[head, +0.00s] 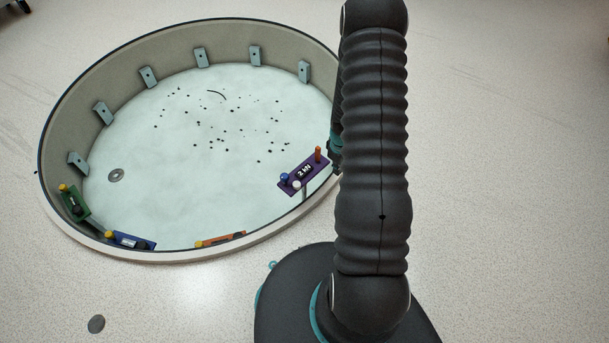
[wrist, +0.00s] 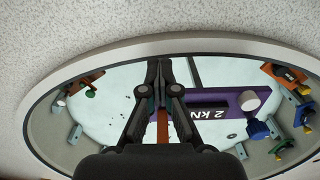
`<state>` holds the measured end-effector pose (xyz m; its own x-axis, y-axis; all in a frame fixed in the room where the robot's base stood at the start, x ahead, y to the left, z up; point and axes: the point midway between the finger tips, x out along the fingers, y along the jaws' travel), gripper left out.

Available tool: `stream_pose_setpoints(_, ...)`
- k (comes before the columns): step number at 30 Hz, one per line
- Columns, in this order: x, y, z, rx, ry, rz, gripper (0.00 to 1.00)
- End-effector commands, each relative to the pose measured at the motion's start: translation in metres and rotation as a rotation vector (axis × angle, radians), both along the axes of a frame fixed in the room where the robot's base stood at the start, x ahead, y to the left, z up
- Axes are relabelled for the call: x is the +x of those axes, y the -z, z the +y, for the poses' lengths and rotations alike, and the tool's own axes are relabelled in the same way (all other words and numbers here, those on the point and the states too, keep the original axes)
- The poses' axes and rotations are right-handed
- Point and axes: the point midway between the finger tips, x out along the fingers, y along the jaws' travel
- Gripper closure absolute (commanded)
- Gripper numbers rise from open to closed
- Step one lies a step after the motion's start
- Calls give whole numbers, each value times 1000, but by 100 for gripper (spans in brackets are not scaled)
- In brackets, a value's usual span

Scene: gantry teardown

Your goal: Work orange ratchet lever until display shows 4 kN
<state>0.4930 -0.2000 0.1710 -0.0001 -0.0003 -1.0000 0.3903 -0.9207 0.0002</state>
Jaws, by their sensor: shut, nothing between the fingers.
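A purple unit (head: 291,184) stands at the right side of the round tank. Its black display (head: 304,172) reads 2 kN. The orange ratchet lever (head: 318,153) rises at the unit's right end, with a blue knob (head: 284,177) and a white knob (head: 297,185) at the other. In the wrist view the purple unit (wrist: 220,98) lies behind my gripper (wrist: 160,65). My gripper is shut and empty. The orange lever (wrist: 163,131) shows between the finger linkages; I cannot tell whether they touch. In the head view my arm mostly hides the gripper.
Green (head: 74,203), blue (head: 132,241) and orange (head: 221,239) units sit along the tank's near left wall. Grey brackets (head: 201,57) line the inner wall. The raised tank rim (head: 42,160) surrounds a pale floor with dark specks. The outer floor is open.

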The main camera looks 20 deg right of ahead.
Motion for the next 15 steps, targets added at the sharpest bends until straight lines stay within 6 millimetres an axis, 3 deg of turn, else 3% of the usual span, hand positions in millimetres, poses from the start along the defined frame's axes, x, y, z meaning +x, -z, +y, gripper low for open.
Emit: stream_pose_setpoints(15,-9,9,-4,0,2,0,100)
